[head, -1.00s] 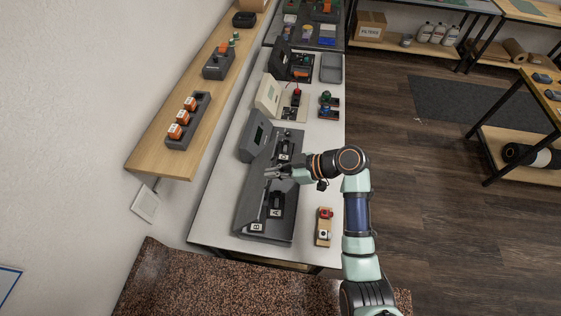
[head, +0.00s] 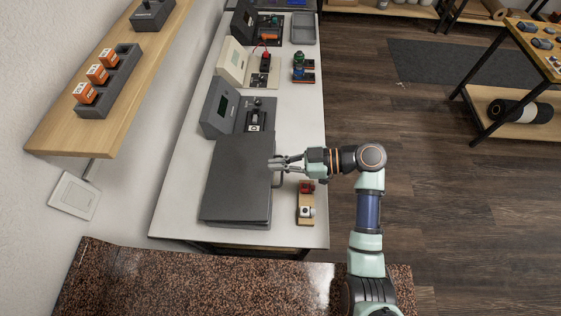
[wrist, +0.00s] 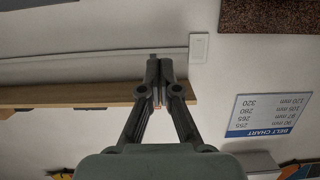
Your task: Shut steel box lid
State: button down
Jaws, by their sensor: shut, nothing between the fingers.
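The dark grey steel box (head: 238,180) lies at the near end of the white bench in the head view. Its lid is down over the box and covers the contents. The lid looks flat, with a thin gap or edge line along its near side. My gripper (head: 272,163) is shut and empty at the lid's right edge, close above or touching it; I cannot tell which. In the wrist view my gripper (wrist: 157,100) shows with its fingertips together, and the box is not in that view.
A wooden block with red and white parts (head: 306,203) stands right of the box, below my arm. A grey console with a screen (head: 219,107) stands just behind it. A wooden wall shelf (head: 120,115) with orange modules is at the left.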

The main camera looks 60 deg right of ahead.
dwell(0.4)
notch_tip(320, 180, up, 5)
jog(key=p, duration=0.3)
jog(key=s+d+f+b, duration=0.2)
jog(key=s+d+f, duration=0.3)
jog(key=s, duration=0.3)
jog(key=shift+f, duration=0.55)
